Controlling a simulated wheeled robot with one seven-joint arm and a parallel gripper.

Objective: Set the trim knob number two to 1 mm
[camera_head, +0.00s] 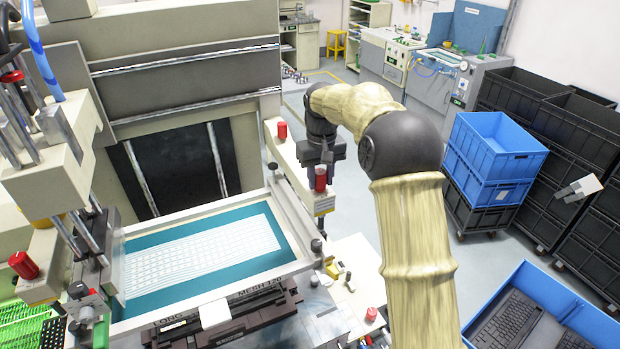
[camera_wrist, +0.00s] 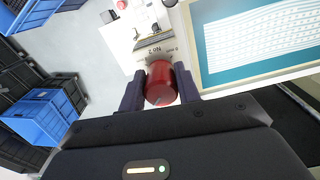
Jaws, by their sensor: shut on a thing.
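The trim knob (camera_head: 321,181) is a red cylinder on the cream bracket at the right side of the screen frame. In the wrist view the red knob (camera_wrist: 160,82) stands between my two dark fingers. My gripper (camera_head: 320,170) is shut on it from above, and it also shows in the wrist view (camera_wrist: 160,92). A label (camera_wrist: 155,52) beside the knob shows upside down and seems to read NO 2. The small scale marks are too fine to read, so the knob's setting cannot be told.
The printing screen (camera_head: 200,255) with its teal border lies left of my gripper. Blue crates (camera_head: 495,145) and black crates (camera_head: 540,92) stand at right, beyond clear floor.

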